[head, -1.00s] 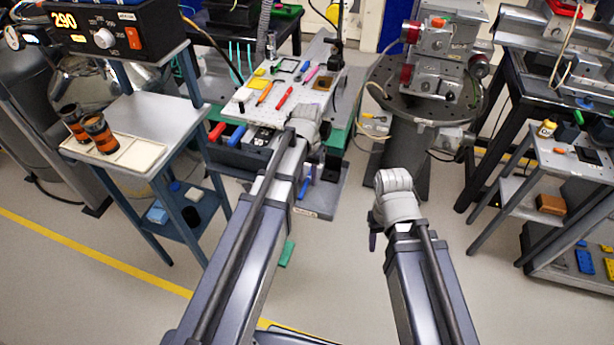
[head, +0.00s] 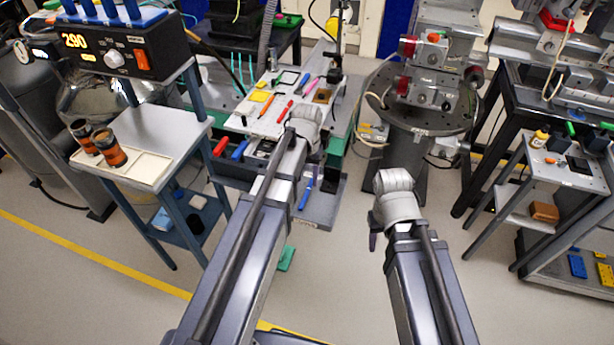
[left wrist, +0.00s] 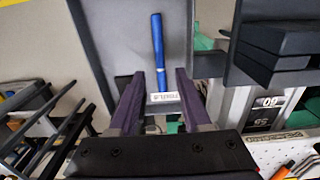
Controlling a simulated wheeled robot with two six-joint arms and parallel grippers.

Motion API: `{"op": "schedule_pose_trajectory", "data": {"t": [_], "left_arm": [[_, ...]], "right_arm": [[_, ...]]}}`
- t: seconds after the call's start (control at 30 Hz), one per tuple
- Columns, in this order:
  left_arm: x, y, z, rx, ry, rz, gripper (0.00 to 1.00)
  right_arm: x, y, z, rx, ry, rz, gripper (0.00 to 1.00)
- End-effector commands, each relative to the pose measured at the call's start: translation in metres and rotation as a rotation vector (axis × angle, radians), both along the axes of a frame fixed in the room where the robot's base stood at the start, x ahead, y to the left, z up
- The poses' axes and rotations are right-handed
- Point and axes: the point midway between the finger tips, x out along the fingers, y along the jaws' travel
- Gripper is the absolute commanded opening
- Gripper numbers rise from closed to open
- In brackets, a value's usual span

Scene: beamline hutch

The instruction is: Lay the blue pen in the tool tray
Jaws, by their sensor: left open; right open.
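The blue pen (head: 306,193) lies on a low grey shelf (head: 318,214) in the head view, just right of my left forearm. In the left wrist view the pen (left wrist: 158,52) lies lengthwise, in line with the gap between the fingers of my left gripper (left wrist: 160,78). That gripper is open and empty; the pen's near end shows between the fingers, but I cannot tell the height gap. A dark tray (head: 228,168), seemingly the tool tray, is left of my left forearm, partly hidden by it. My right gripper (head: 374,232) hangs over clear floor, its jaws barely visible.
A white perforated board (head: 255,124) with pens and small tools stands behind the tray. Red (head: 221,146) and blue (head: 239,150) handles show at the tray. A blue-framed table (head: 150,135) is at left, a round metal pedestal (head: 405,170) at right.

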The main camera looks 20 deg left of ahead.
Motion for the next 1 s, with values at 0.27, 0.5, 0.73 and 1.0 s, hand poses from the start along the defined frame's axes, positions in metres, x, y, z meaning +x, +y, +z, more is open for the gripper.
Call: {"op": "schedule_pose_trajectory", "data": {"t": [0.27,0.5,0.73,1.0], "left_arm": [[0.000,0.000,0.052,0.000,0.000,0.000,0.48],[0.000,0.000,0.069,0.000,0.000,0.000,0.48],[-0.019,-0.019,0.068,0.008,0.006,-0.034,0.48],[-0.124,-0.101,0.069,0.075,0.033,-0.226,0.48]], "right_arm": [[0.000,0.000,0.052,0.000,0.000,0.000,0.50],[0.000,0.000,0.069,0.000,0.000,0.000,0.50],[0.000,0.000,0.068,0.000,0.000,0.000,0.50],[0.000,0.000,0.068,0.000,0.000,0.000,0.50]]}}
